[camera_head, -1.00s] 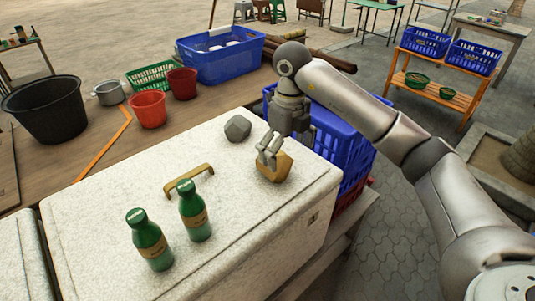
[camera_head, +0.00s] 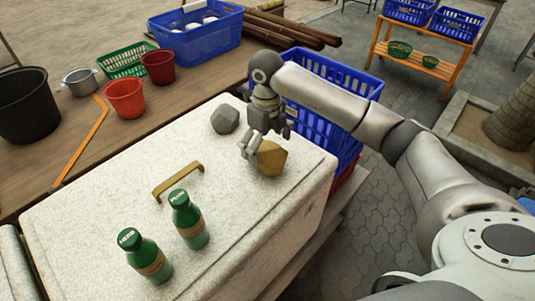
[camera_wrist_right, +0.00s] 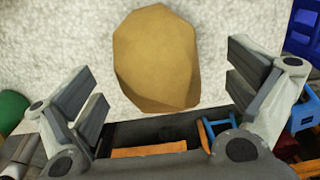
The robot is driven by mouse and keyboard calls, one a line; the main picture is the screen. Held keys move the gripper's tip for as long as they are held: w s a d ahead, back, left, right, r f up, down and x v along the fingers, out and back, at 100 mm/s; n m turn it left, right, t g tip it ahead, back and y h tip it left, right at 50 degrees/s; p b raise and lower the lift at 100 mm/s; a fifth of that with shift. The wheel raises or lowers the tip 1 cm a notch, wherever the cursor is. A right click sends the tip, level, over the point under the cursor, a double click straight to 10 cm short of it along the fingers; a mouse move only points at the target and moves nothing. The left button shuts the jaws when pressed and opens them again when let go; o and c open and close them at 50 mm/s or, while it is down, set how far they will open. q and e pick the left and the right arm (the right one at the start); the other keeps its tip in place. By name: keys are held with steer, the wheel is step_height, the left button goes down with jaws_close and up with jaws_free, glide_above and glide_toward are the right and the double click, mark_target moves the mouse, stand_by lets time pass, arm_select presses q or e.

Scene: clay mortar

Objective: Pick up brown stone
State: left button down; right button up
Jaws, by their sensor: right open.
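The brown stone (camera_head: 270,160) lies on the white speckled lid of a cooler box (camera_head: 100,210), near its right end. In the right wrist view the brown stone (camera_wrist_right: 157,58) fills the upper middle, on the white surface. My right gripper (camera_head: 256,153) is just beside the stone in the head view. In the right wrist view my right gripper (camera_wrist_right: 158,88) is open, its fingers spread left and right of the stone's lower part, with a gap on each side. My left gripper is not in view.
A grey stone (camera_head: 225,119) lies close to the gripper's left. Two green bottles (camera_head: 189,218) (camera_head: 145,256) and a yellow-brown handle (camera_head: 178,181) are on the lid. A blue crate (camera_head: 320,105) stands behind the arm. Buckets and baskets line the wooden table at back left.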

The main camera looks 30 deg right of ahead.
steer(key=f, duration=0.1)
steer(key=f+p, duration=0.2)
steer(key=shift+s+d+f, duration=0.1)
steer(key=shift+s, duration=0.2)
steer(key=shift+f, duration=0.6)
steer(key=c, duration=1.9)
steer(key=shift+w+r, duration=0.1)
steer(key=shift+r, duration=0.1)
steer(key=shift+c, duration=0.5)
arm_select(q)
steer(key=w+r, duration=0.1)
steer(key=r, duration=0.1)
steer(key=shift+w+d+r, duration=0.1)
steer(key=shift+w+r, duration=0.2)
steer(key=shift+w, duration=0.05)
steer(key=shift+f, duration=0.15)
